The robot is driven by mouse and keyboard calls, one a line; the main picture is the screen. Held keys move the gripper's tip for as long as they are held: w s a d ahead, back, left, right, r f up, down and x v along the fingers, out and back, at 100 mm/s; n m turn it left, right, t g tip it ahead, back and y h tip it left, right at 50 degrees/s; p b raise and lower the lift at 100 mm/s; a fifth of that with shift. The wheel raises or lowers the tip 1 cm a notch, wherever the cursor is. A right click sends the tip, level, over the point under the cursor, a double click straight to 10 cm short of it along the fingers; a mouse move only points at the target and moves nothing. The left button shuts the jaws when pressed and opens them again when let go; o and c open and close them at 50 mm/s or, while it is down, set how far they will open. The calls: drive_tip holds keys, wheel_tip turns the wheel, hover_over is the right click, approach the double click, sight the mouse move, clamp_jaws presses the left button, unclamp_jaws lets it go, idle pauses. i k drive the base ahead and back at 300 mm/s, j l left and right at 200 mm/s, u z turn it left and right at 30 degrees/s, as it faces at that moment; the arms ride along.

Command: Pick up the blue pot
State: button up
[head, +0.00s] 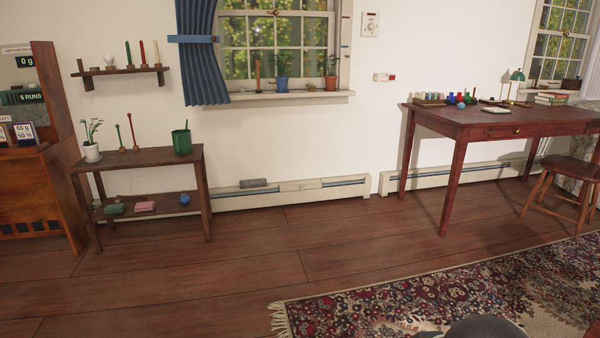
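A small blue pot (282,84) with a green plant in it stands upright on the windowsill (240,98) under the middle window. A terracotta pot (331,82) with a plant stands to its right on the same sill. An orange candle-like stick stands to its left, near the blue curtain (200,60). Nothing visible covers the front of the blue pot. My gripper is not in view.
A low wooden two-tier table (150,157) stands at the left below the sill. A red-brown desk (470,118) and a stool (565,180) stand at the right. The wooden floor (290,225) before the window is clear. A patterned rug (400,300) lies at front right.

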sight(282, 81)
drive_tip(key=i, duration=2.45)
drive_tip(key=i+u, duration=0.1)
drive_tip(key=i, duration=0.65)
drive_tip(key=i+l, duration=0.15)
drive_tip(key=i, duration=0.55)
drive_tip(key=i+l+u, duration=0.15)
drive_tip(key=i, duration=0.6)
drive_tip(key=i+u, duration=0.3)
drive_tip(key=k, duration=0.05)
